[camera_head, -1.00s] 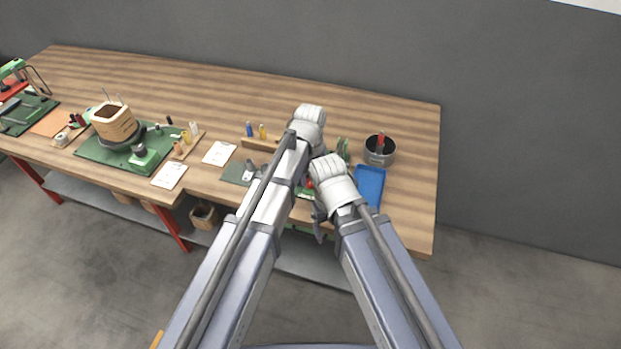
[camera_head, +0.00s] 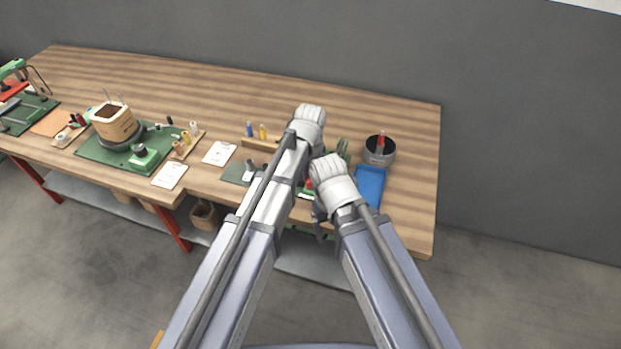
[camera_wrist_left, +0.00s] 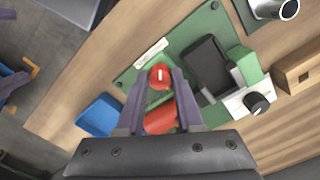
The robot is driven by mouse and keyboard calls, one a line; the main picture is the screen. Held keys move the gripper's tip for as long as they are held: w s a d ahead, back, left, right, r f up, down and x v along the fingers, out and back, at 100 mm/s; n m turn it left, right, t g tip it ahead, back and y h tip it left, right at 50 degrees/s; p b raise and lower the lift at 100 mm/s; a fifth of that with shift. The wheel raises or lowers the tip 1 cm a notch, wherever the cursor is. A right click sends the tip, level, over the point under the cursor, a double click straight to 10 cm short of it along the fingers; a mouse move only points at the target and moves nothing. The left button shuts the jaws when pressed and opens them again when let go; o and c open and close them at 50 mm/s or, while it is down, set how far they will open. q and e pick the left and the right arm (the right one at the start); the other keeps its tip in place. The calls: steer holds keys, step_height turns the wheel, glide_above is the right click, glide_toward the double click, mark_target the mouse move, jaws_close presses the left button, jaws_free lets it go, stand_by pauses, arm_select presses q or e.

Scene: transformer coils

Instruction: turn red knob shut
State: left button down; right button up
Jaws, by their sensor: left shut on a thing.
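The red knob (camera_wrist_left: 160,76) with a white mark on its face is between the fingertips of my left gripper (camera_wrist_left: 161,73) in the left wrist view. The fingers are shut on it from both sides. A larger red part (camera_wrist_left: 160,119) lies between the fingers, nearer the palm. The knob is at the edge of a green board (camera_wrist_left: 131,76) with a white label strip. In the head view only a bit of red (camera_head: 309,184) shows between my arms, and my left gripper is mostly hidden. My right gripper is largely hidden beneath its wrist.
A blue tray (camera_head: 369,184) lies beside the board, with a round grey pot (camera_head: 380,158) behind it. In the wrist view a black device (camera_wrist_left: 207,68) and a white unit with a black knob (camera_wrist_left: 256,103) stand close to the gripper. The bench's right end is clear.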

mark_target(310, 181)
arm_select(q)
steer(key=shift+m, duration=0.5)
steer(key=c, duration=0.6)
jaws_free()
steer(key=shift+o, duration=0.2)
step_height(310, 181, up, 8)
steer(key=p, duration=0.8)
steer(key=shift+f, duration=0.1)
